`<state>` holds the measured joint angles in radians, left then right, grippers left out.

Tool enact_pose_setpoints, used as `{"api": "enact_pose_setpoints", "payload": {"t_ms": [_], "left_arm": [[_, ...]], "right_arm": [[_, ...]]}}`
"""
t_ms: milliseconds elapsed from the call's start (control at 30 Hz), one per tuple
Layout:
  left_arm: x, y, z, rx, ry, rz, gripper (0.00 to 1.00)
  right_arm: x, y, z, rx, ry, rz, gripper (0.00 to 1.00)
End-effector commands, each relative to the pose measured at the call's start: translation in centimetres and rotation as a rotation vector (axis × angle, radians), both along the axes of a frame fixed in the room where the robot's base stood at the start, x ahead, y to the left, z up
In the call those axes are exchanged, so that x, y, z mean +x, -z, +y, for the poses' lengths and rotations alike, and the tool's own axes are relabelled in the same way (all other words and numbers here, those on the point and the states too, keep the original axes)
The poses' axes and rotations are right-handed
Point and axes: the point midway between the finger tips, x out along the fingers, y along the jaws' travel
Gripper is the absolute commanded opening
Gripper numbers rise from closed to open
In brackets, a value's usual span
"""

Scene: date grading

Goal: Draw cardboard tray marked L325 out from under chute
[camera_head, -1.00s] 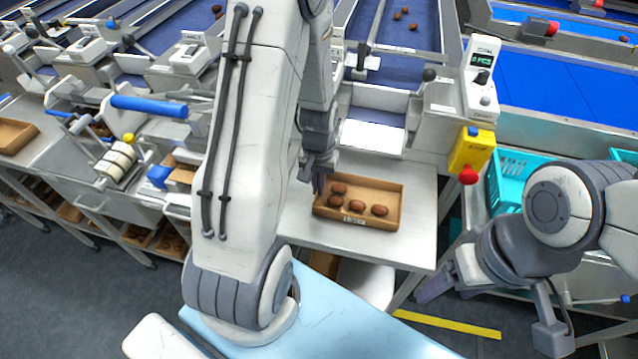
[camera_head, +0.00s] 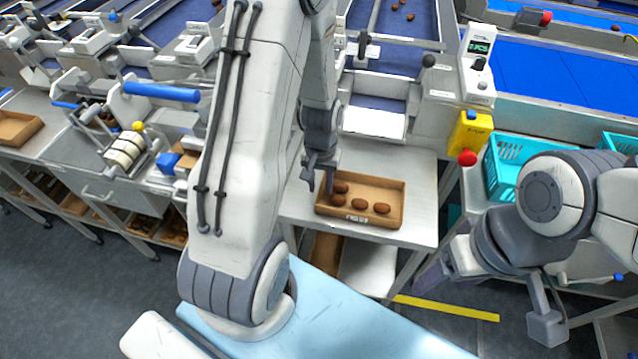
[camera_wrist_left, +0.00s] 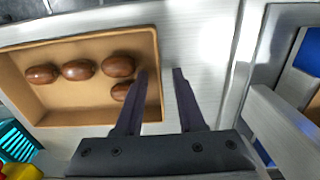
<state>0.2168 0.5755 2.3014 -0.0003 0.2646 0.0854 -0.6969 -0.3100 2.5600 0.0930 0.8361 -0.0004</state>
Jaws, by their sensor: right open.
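A shallow brown cardboard tray (camera_head: 388,222) lies on the pale metal table below the chute (camera_head: 373,122), with several brown dates inside. A small label shows on its near wall, but I cannot read it surely. My left gripper (camera_head: 320,186) is over the tray's left end, fingers pointing down. In the left wrist view, the tray (camera_wrist_left: 75,118) has its short end wall between the two spread fingers (camera_wrist_left: 159,72). One finger is on the inner side and partly covers a date; the other is outside. My right gripper (camera_head: 432,282) is open and empty, low at the right.
Bare metal table (camera_head: 424,190) lies beside the tray. A yellow box with a red button (camera_head: 467,157) stands at the table's right, by a turquoise crate (camera_head: 503,150). Another cardboard tray (camera_head: 18,127) is at far left.

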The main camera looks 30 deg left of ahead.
Motion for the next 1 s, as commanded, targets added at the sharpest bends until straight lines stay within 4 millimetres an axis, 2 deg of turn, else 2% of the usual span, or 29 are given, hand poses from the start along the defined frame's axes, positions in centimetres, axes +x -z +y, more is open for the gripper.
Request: {"api": "enact_pose_setpoints", "payload": {"t_ms": [267, 367, 800, 1000], "left_arm": [[-0.1, -0.1, 0.1, 0.0, -0.003, 0.0, 0.37], [0.0, -0.7, 0.2, 0.001, -0.003, -0.004, 0.37], [0.0, -8.6, 0.2, 0.002, -0.003, -0.006, 0.37], [-0.1, -10.3, 0.1, 0.0, -0.002, -0.001, 0.37]], "right_arm": [[0.0, 0.0, 0.0, 0.0, 0.0, 0.0, 0.71], [0.0, 0.0, 0.0, 0.0, 0.0, 0.0, 0.71], [0.0, 0.1, 0.0, 0.0, 0.0, 0.0, 0.71], [0.0, 0.1, 0.0, 0.0, 0.0, 0.0, 0.71]]}}
